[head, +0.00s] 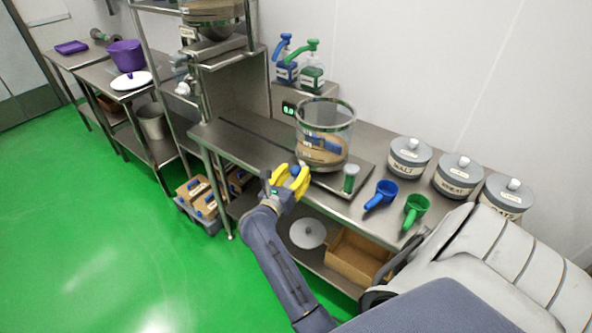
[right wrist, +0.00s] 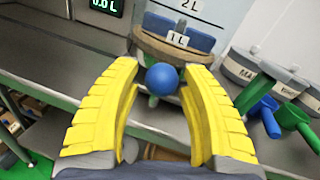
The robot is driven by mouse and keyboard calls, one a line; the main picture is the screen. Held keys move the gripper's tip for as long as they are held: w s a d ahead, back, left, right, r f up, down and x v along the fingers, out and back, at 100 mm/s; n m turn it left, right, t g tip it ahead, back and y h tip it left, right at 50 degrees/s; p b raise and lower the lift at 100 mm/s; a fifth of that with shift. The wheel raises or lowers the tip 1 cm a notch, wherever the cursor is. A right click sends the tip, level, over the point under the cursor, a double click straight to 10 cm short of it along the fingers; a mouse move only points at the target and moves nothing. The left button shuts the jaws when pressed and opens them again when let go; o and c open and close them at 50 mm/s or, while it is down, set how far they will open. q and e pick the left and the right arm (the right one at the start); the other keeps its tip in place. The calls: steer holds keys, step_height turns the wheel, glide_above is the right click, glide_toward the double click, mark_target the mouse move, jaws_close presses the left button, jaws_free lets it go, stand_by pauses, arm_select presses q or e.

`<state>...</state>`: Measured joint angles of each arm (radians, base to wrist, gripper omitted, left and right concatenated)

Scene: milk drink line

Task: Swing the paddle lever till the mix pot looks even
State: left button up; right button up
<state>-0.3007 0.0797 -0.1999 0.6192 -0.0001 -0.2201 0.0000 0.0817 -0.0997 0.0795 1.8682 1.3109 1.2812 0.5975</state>
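The clear mix pot (head: 325,112) stands on the steel bench, with brown contents low inside and a blue bar-like part, perhaps the paddle, above them. In the right wrist view the pot (right wrist: 192,58) carries 1 L and 2 L labels. A blue ball knob (right wrist: 162,77), apparently the lever's end, shows in front of the pot, between the yellow fingertips. My right gripper (head: 296,171) is open at the bench's front edge, left of the pot's base; it also shows in the right wrist view (right wrist: 162,72). Contact with the knob cannot be told. My left gripper is not in view.
A green-bodied handle (head: 350,179) stands right of the pot. A blue scoop (head: 381,193), a green scoop (head: 415,211) and lidded canisters (head: 409,158) sit farther right. Pump bottles (head: 312,78) stand behind, near a green digital display (head: 289,108). The bench left of the pot is clear.

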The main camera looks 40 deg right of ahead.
steer(key=shift+d+r, duration=0.1)
steer(key=shift+r, duration=0.05)
glide_toward(304, 137)
steer(key=x, duration=0.4)
steer(key=shift+d+r, duration=0.1)
stand_by(0.5)
